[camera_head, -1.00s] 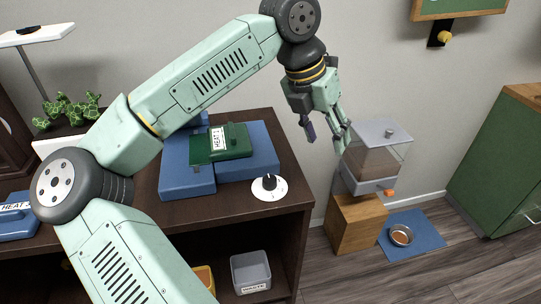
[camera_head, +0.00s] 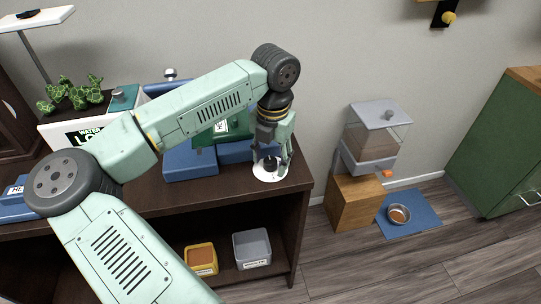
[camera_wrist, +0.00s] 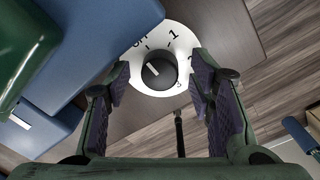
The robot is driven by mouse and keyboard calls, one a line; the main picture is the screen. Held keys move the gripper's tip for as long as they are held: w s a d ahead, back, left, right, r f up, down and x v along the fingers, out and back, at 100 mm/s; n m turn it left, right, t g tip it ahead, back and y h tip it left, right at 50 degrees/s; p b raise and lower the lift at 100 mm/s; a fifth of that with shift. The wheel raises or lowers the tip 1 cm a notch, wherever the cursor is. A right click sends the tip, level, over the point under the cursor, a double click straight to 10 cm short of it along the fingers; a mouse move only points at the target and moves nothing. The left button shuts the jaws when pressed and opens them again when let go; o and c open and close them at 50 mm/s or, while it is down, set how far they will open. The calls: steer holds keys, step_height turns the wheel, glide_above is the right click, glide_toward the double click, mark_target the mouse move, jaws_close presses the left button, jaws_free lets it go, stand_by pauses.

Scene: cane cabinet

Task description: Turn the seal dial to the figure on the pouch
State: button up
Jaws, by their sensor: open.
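The seal dial is a black knob (camera_wrist: 158,70) on a round white plate (camera_wrist: 180,40), at the right end of the dark cabinet top. In the wrist view the plate shows a 1 and parts of other marks; the knob's white line points up and left, toward a partly cut-off marking that seems to read "OFF". My gripper (camera_head: 271,166) is open above the dial, its fingers (camera_wrist: 160,95) on either side of the knob and apart from it. In the head view the gripper partly hides the dial (camera_head: 268,174). I cannot make out a pouch.
A blue sealer (camera_head: 190,163) with a green part (camera_head: 235,128) stands left of the dial, partly behind my arm. A yellow bin (camera_head: 201,258) and a grey bin (camera_head: 252,249) sit on the lower shelf. A feeder (camera_head: 373,135) stands to the right on a wooden block (camera_head: 352,208).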

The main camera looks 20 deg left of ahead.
steer(key=shift+f, duration=0.2)
steer(key=c, duration=1.2)
steer(key=shift+o, duration=0.2)
